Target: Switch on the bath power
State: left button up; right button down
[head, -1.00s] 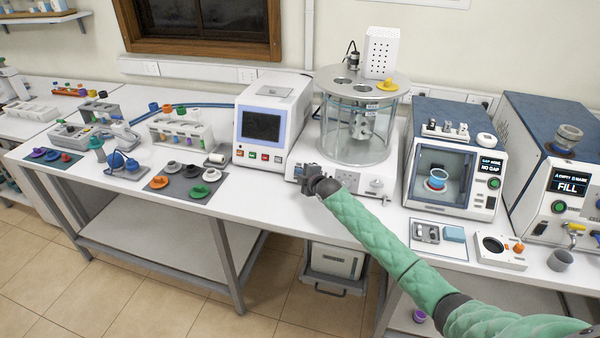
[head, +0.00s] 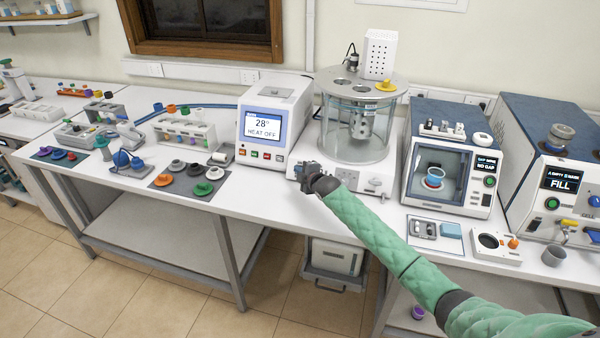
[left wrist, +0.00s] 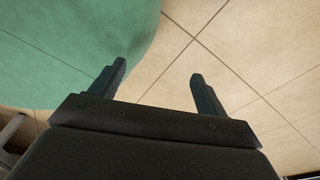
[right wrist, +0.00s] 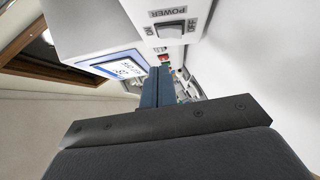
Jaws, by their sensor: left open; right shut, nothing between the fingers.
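The bath is a clear glass vessel (head: 357,130) on a white base (head: 372,180), beside a white control unit (head: 262,120). Its screen (head: 263,126) is lit and reads 28° and HEAT OFF. In the right wrist view the lit screen (right wrist: 120,64) shows again, along with a rocker switch (right wrist: 170,29) marked POWER, ON and OFF on a white face. My right gripper (head: 301,172) is at the front left of the base, shut and empty; its fingertips (right wrist: 158,72) appear just below the switch in the right wrist view. My left gripper (left wrist: 158,70) is open and empty above the floor.
A blue-topped test cabinet (head: 450,160) and a larger FILL unit (head: 550,150) stand to the right. Coloured caps on dark mats (head: 188,182) and a tube rack (head: 186,132) are on the left. My right arm crosses in front of the bench.

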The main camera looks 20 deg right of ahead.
pick_arm(q)
jog(key=w+d+r+b, duration=0.1)
jog(key=w+b, duration=0.3)
jog(key=w, duration=0.5)
jog(key=shift+w+d+t+b, duration=0.35)
jog(key=shift+w+d+t, duration=0.05)
jog(key=shift+d, duration=0.05)
pick_arm(e)
jog(key=r+v, duration=0.1)
jog(key=v, duration=0.9)
jog(key=shift+r, duration=0.45)
jog(key=shift+w, duration=0.15)
